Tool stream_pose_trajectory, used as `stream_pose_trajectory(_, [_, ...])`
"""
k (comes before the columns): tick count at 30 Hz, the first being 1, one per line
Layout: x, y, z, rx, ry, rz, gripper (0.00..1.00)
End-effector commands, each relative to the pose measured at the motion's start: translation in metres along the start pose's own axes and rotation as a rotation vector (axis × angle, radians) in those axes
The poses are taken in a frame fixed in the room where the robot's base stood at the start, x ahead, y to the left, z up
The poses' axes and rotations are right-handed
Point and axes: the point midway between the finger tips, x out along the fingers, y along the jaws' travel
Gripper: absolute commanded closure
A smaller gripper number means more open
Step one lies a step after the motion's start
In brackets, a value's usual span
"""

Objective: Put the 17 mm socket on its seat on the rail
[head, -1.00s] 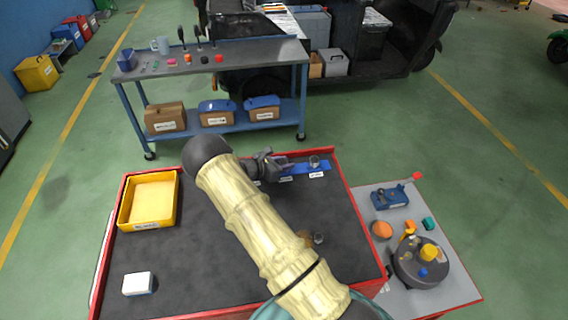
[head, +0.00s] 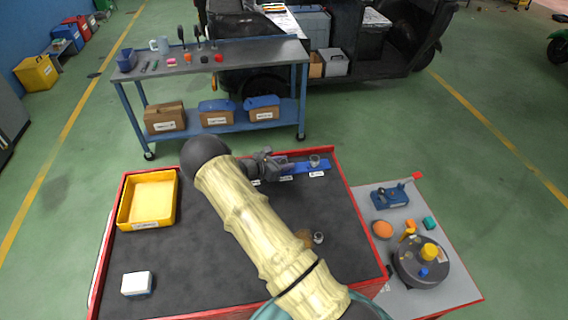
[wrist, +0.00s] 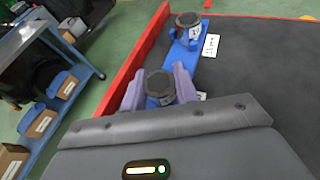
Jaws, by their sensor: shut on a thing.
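My gripper (wrist: 158,84) is shut on a dark grey socket (wrist: 160,88), with one finger on each side of it. The socket stands upright over the near part of the blue rail (wrist: 178,54); its base is hidden, so I cannot tell whether it is fully down on a seat. Its size marking is not readable. In the head view my gripper (head: 272,164) is at the left part of the rail (head: 300,168), and the held socket is hard to make out. A second socket (wrist: 188,20) stands at the rail's far end; it also shows in the head view (head: 314,160).
A loose socket (head: 319,238) stands on the dark bench top right of my arm. A yellow tray (head: 150,177) and a white box (head: 137,283) are on the left. The bench's red rim (wrist: 130,66) runs close beside the rail. White labels (wrist: 211,45) lie along the rail.

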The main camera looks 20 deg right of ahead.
Motion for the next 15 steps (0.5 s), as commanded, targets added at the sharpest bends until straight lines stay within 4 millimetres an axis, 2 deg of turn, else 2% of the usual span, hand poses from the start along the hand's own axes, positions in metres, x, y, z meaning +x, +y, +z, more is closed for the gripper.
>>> stream_pose_trajectory(11, [0.0002,-0.0006,-0.0034,-0.001,0.005,0.0,0.94])
stream_pose_trajectory(12, [0.0002,-0.0006,-0.0036,-0.001,0.005,0.0,0.66])
stream_pose_trajectory(15, [0.0002,-0.001,-0.0041,-0.001,0.006,-0.001,0.47])
